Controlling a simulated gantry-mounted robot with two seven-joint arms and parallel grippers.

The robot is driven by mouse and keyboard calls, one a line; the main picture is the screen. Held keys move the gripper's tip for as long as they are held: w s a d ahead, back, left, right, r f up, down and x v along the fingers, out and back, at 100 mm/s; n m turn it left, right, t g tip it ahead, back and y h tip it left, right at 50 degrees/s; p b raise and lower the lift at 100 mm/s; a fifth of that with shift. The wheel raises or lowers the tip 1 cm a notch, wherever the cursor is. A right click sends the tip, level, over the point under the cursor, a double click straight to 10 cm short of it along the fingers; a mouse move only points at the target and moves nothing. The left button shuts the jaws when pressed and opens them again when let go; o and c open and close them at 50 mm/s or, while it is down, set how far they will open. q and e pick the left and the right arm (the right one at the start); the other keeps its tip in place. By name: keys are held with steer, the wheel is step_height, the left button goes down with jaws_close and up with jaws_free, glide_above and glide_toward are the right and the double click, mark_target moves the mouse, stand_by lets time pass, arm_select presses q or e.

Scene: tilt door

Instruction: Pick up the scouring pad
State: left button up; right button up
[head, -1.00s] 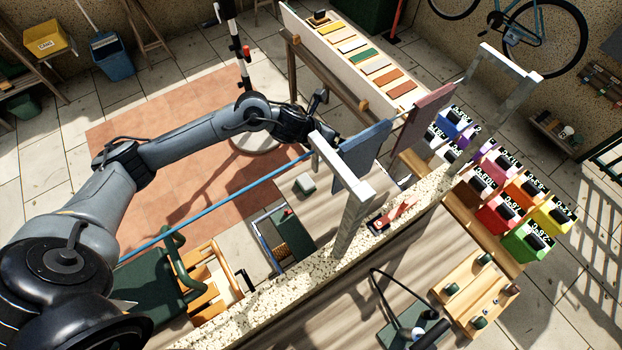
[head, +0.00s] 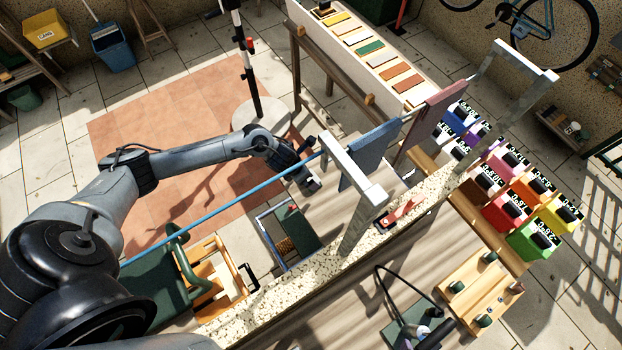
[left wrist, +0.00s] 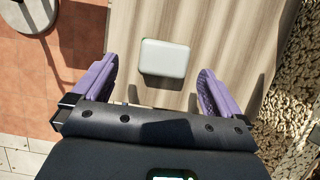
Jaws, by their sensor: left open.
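The scouring pad (left wrist: 165,58) is a pale grey-green block with rounded corners, lying on the wooden tabletop (left wrist: 212,22) in the left wrist view. My left gripper (left wrist: 157,80) is open, with purple fingers on either side of the pad's line and a gap to each side. The pad sits ahead of the palm, between the finger lines, and no contact shows. In the head view my left gripper (head: 312,184) points down over the same table, and it hides the pad there. My right gripper is not in view.
A speckled stone ledge (head: 290,285) with a grey metal frame (head: 358,225) runs along the table's right side. A blue rod (head: 215,210) crosses near my arm. A dark green tray (head: 292,235) lies close by. Blue and red cloths hang at the right.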

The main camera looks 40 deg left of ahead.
arm_select(q)
steer(key=x, duration=0.2)
steer(key=d+x, duration=0.1)
steer(key=x, duration=0.1)
steer(key=shift+r+p, duration=0.1)
steer(key=shift+p, duration=0.3)
steer(key=shift+w+a+f, duration=0.1)
steer(key=shift+w+f, duration=0.1)
steer(key=shift+f, duration=0.25)
steer(key=shift+c, duration=0.2)
steer(key=c, duration=1)
steer(key=shift+r, duration=0.55)
step_height(320, 180, up, 9)
steer(key=shift+b, duration=0.3)
